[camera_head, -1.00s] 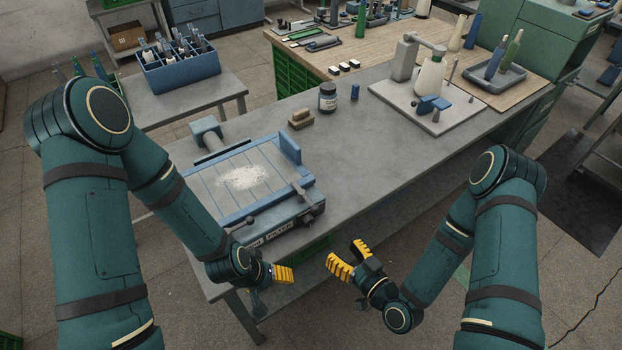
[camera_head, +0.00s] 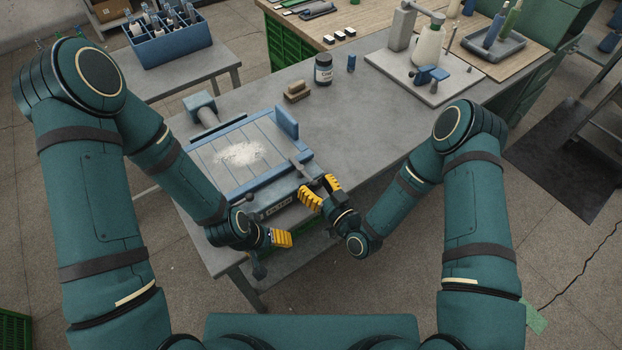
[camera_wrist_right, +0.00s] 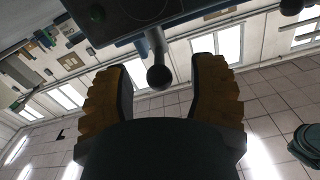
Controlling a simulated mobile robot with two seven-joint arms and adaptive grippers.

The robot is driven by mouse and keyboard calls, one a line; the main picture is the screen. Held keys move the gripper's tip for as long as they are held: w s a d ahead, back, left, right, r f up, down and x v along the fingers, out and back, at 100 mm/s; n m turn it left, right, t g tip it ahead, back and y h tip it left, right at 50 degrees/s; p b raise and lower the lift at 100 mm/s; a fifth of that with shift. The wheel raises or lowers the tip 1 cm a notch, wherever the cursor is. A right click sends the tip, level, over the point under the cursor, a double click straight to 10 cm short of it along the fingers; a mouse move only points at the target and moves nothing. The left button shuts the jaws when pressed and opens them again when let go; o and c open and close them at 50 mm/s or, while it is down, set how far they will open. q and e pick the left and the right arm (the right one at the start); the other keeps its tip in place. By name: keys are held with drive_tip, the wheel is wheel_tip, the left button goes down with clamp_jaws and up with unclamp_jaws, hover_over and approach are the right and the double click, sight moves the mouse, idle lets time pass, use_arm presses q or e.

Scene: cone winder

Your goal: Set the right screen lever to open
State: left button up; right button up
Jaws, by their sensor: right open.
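The screen box (camera_head: 205,160) is a grey-blue unit with a slatted top and a pale powder heap, on the grey bench. Its right lever (camera_head: 301,169) is a grey bar at the front right corner; its outer end is partly hidden by my right gripper. My right gripper (camera_head: 322,190) is open at that corner, its yellow fingers apart. In the right wrist view, a dark ball knob on a rod (camera_wrist_right: 159,77) shows in the gap between the fingers, with space on both sides. My left gripper (camera_head: 274,245) hangs before the box's front; its jaw opening is unclear.
A dark jar (camera_head: 323,69), a small blue cylinder (camera_head: 351,63) and a brown block (camera_head: 297,91) stand behind the box. A blue divided crate (camera_head: 172,42) is on a side table. The bench right of the box is clear.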

sight(303, 174)
drive_tip(key=shift+x, duration=1.1)
clamp_jaws()
